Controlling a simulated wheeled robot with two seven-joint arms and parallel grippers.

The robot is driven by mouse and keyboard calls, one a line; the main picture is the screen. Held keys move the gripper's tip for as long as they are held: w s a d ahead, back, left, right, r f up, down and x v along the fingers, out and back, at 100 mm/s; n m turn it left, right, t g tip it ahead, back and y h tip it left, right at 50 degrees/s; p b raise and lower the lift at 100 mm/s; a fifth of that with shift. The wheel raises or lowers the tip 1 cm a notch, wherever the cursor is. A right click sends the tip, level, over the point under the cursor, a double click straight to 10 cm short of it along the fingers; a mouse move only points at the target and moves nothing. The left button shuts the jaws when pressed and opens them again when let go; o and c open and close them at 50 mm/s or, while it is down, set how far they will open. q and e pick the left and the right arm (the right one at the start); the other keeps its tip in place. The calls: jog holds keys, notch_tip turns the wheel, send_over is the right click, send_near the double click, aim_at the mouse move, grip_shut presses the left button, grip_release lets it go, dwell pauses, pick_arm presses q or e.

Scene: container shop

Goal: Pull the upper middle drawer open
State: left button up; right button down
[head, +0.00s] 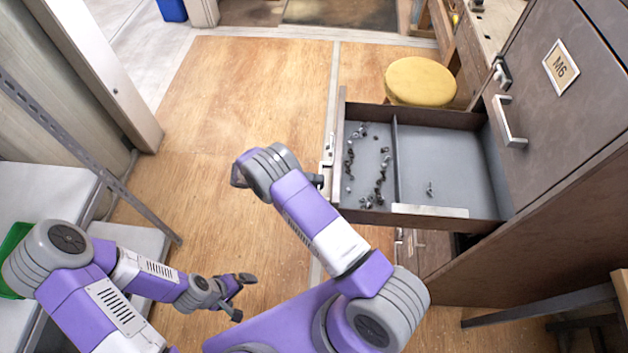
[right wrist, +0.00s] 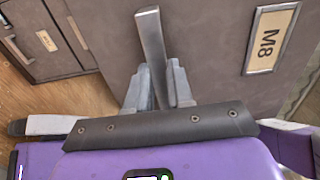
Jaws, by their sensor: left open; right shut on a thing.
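A drawer (head: 455,140) is pulled well out of the grey cabinet, with a divider and small dark bolts and nuts (head: 379,180) mostly in its left part. Its front, labelled M8 (right wrist: 268,38), fills much of the right wrist view. My right gripper (right wrist: 158,85) is shut on the metal bar handle (right wrist: 150,35) of that front; in the head view the right gripper (head: 321,180) is at the drawer's outer side, partly hidden by my wrist. My left gripper (head: 238,296) is open and empty, low over the floor.
An M6 front (head: 550,90) with a bar handle (head: 508,122) is shut beside the open drawer. A yellow round stool (head: 419,81) stands behind the drawer. Other fronts show below it. A wooden floor (head: 230,110) is clear to the left; white steps (head: 40,190) stand far left.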

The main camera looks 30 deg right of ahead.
jog(key=c, duration=1)
grip_release()
jog(key=v, duration=0.7)
jog(key=shift+w+a+b, duration=0.2)
jog(key=shift+a+b, duration=0.05)
jog(key=shift+b, duration=0.1)
